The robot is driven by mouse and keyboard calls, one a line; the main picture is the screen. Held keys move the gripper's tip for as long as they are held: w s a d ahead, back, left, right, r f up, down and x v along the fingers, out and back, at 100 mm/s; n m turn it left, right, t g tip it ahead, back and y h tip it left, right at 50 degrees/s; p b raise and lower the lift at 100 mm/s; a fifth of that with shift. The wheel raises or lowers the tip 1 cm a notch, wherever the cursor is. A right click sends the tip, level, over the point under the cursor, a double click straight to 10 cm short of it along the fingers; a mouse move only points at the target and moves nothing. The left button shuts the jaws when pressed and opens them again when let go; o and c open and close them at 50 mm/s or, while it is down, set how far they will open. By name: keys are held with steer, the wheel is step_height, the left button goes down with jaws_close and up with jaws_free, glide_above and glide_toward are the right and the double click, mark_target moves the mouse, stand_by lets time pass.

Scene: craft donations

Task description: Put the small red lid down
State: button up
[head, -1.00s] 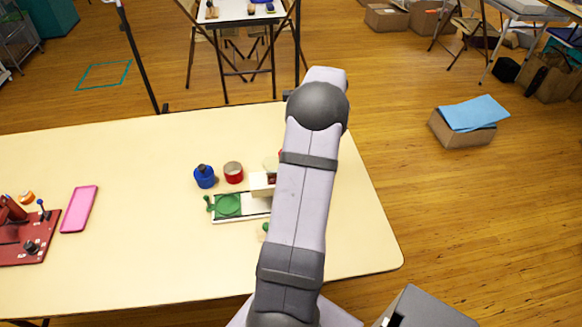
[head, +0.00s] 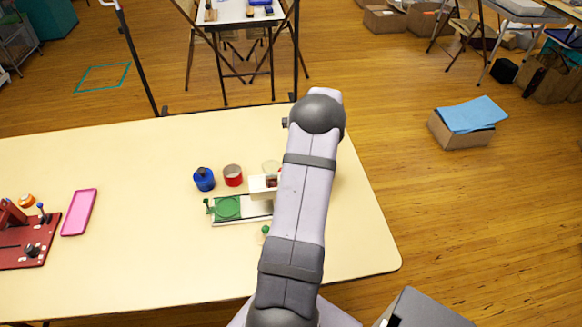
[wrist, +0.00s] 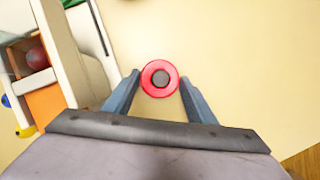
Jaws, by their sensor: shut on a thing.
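The small red lid (wrist: 149,88) shows in the wrist view as a round red disc with a dark knob in its middle. My gripper (wrist: 159,80) is shut on it, one fingertip at each side. Pale tabletop lies around and beyond the lid; I cannot tell how high the lid is above it. In the head view my arm hides both the gripper and the lid.
In the wrist view, a white box (wrist: 62,45) with an orange inside and a red ball is to the left. In the head view, a blue jar (head: 204,180), a red-banded jar (head: 233,176) and a green-and-white tray (head: 260,208) stand left of my arm. The table's right side is clear.

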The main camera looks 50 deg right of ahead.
steer(key=shift+f, duration=0.15)
steer(key=o, duration=1)
steer(key=shift+o, duration=0.2)
steer(key=v, duration=1.2)
steer(key=shift+r+b, duration=0.25)
steer(key=shift+b, duration=0.2)
